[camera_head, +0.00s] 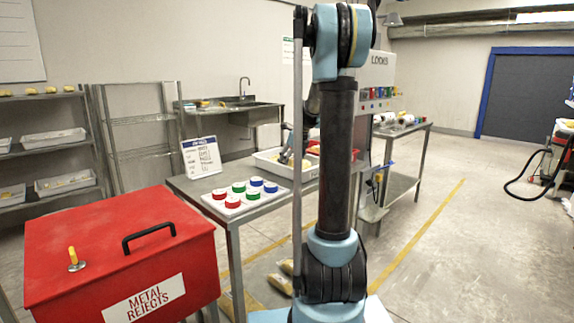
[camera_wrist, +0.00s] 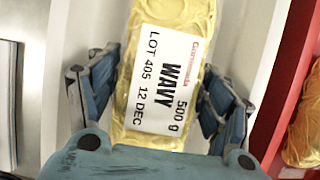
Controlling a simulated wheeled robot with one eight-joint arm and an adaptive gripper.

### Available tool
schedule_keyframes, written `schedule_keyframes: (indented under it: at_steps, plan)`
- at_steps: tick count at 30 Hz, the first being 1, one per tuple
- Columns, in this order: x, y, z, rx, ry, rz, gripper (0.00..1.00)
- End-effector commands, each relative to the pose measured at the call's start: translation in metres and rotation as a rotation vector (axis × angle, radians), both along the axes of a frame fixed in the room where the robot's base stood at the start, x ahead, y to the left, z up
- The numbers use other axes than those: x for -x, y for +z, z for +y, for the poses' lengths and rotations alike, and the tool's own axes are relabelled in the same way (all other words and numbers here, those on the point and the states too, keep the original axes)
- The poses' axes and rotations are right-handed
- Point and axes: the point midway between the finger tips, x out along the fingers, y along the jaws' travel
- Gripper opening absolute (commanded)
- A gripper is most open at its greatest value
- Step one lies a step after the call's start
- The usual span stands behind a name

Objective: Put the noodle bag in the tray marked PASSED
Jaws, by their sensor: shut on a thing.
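The noodle bag (camera_wrist: 165,125), yellow with a white label reading WAVY 500 g, lies between the fingers of my gripper (camera_wrist: 160,78) in the wrist view. The fingers are shut on its sides. A white tray (camera_wrist: 256,50) surrounds it, its pale walls left and right; I cannot tell whether the bag rests on the tray floor. In the head view the white tray (camera_head: 268,168) stands on the steel table, and my gripper (camera_head: 288,155) is small and dark over it. The lettering on the tray's front is mostly hidden by my arm.
A red tray (camera_wrist: 284,110) holding an orange-yellow bag (camera_wrist: 303,125) adjoins on the right. The red METAL REJECTS bin (camera_head: 60,235) stands front left. Bags lie beneath the table.

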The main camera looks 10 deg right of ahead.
Motion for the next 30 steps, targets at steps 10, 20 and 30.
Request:
schedule_keyframes:
  at_steps: [10, 20, 30]
  plan:
    - [0.000, -0.001, 0.000, 0.000, 0.000, 0.000, 0.93]
    - [0.000, 0.000, 0.000, 0.000, 0.000, 0.000, 0.93]
    - [0.015, 0.044, -0.010, 0.000, 0.000, 0.000, 0.93]
